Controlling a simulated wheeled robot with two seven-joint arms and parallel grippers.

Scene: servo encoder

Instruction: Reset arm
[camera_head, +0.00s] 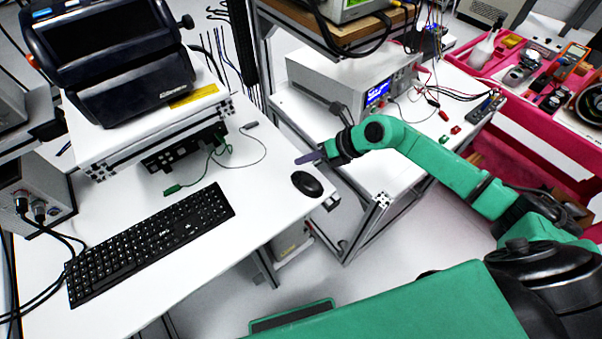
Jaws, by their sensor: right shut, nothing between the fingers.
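My right arm is green with black joints and comes in from the right. It reaches across the gap between the two benches. My right gripper (309,158) is at its far end, shut and empty. Its dark fingers point left, above the right edge of the left white desk (250,215). A black mouse (307,184) lies on the desk just below the gripper in the picture, apart from it. My left gripper is not in view.
A black keyboard (150,243) and a thin green cable (214,158) lie on the desk. A black device (110,60) stands on a raised platform. A power supply (352,85) stands on the right bench. A red tool tray (540,70) is at the far right.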

